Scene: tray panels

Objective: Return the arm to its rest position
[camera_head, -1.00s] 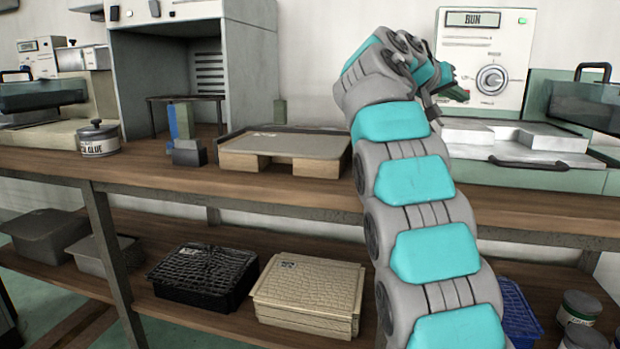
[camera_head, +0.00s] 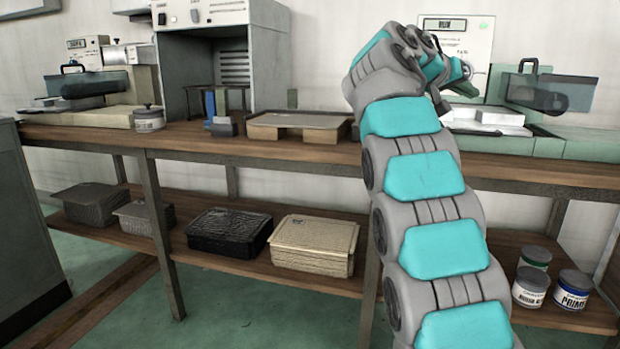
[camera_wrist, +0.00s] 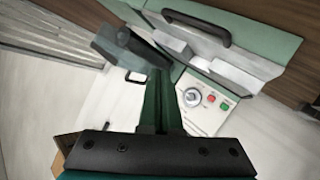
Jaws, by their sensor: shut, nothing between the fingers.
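My arm, with grey links and teal pads, rises through the right half of the head view and bends over at the top. My gripper (camera_head: 462,82) is at the end of it, in front of the machine with the RUN display (camera_head: 456,42). It is small and partly hidden by the wrist there. In the wrist view my gripper (camera_wrist: 152,60) shows dark green fingers, closed and empty. Beyond them are the machine's panel with a knob (camera_wrist: 193,97) and a pale green part with a black handle (camera_wrist: 197,22).
The wooden bench (camera_head: 255,150) runs across the view. It holds a grey-topped tray (camera_head: 300,119), a blue block (camera_head: 210,104) and a lidded pot (camera_head: 149,122). The lower shelf bears a black crate (camera_head: 228,232), a beige crate (camera_head: 314,243) and several cans (camera_head: 571,290). Green floor is clear in front.

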